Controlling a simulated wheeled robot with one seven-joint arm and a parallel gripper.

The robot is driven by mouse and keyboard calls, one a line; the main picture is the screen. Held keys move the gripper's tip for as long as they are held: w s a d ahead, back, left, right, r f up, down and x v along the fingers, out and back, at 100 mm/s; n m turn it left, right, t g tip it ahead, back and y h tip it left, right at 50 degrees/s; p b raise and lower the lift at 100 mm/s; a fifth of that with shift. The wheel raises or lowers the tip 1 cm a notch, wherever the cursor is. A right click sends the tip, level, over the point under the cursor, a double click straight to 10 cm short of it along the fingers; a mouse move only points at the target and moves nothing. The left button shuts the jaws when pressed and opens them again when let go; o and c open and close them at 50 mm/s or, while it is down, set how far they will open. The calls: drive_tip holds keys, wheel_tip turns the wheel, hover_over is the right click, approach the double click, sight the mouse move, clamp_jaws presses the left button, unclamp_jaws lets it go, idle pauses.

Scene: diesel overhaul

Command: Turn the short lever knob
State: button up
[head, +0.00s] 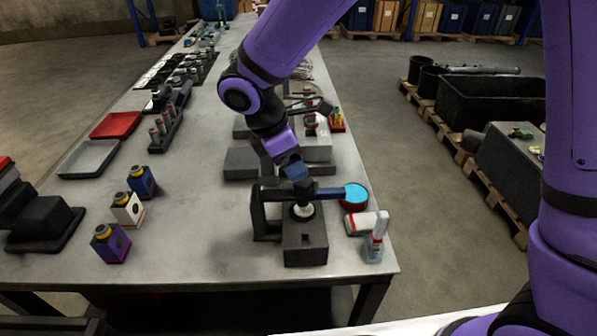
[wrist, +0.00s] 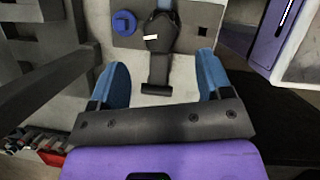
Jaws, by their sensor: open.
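In the wrist view, a dark lever knob (wrist: 160,32) with a short white mark sits on a grey plate. A dark stem runs from it down the picture to a short crossbar. My gripper (wrist: 162,66) is open, with one blue finger on each side of the stem. The fingers appear apart from the stem and knob. In the head view, my gripper (head: 294,172) is above the dark block fixture (head: 305,243) at the table's near end. The knob cannot be made out clearly there.
A blue round knob (wrist: 124,23) is beside the dark one.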

drive_tip(key=shift+v, duration=2.1)
drive_tip(key=s+d+r+m+t+y, duration=0.1)
drive_tip(key=s+d+r+m, duration=0.2)
drive_tip(key=d+r+m, duration=0.45)
drive_tip(key=s+d+r+m+y, duration=0.1)
drive_tip(key=s+d+r+m, duration=0.3)
drive_tip(key=d, duration=0.7)
drive_tip(key=s+d+r+m+t+y, duration=0.2)
drive_tip(key=s+d+r+m+t, duration=0.1)
drive_tip(key=s+d+m, duration=0.6)
drive_tip(key=shift+s+d+r, duration=0.45)
drive_tip(key=shift+s+d, duration=0.2)
drive_tip(key=shift+s, duration=0.1)
